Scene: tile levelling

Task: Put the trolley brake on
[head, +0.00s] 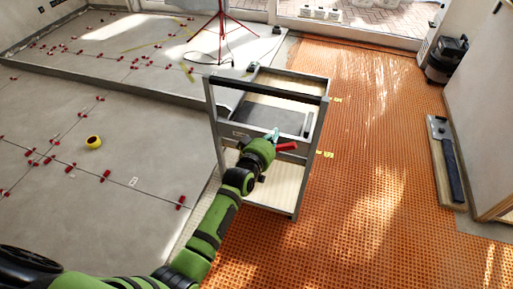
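The trolley (213,104) stands upright near the middle of the head view, a grey frame with a dark top bar and pale wooden shelves. A red lever-like handle (287,147) shows at its near side, most likely the brake; its lower-left end is hidden by my arm. My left gripper (273,134) is in front of the trolley, just up and left of the red handle. Its fingers are small and partly hidden by the wrist, so I cannot tell whether they are open or touch anything. My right gripper is out of view.
Orange matting (370,200) covers the floor around the trolley and is clear in front and right. Grey tiles (90,220) with red levelling clips lie left, with a yellow tape roll (93,142). A red tripod (222,30) stands behind; a vacuum (446,58) stands far right.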

